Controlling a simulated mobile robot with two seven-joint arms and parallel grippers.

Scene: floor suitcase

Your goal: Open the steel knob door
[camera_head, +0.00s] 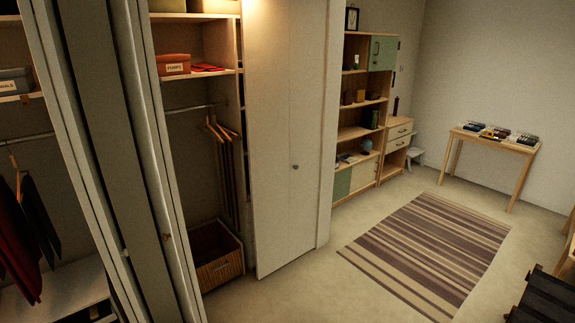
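A white closet door (270,130) stands at the middle of the head view, with a small grey steel-looking knob (295,167) at about mid-height. The door covers the right part of the closet opening, and what is behind it is hidden. A second, folded door (135,150) stands at the left and carries a small brass-coloured knob (167,236). Neither of my grippers is in view, and nothing touches the steel knob.
Between the doors the open closet shows hangers (220,135), a shelf box (173,65) and a wicker basket (218,262). A striped rug (430,245) lies right of the door. A bookcase (360,132), a small table (492,140) and a dark slatted object (545,298) stand farther right.

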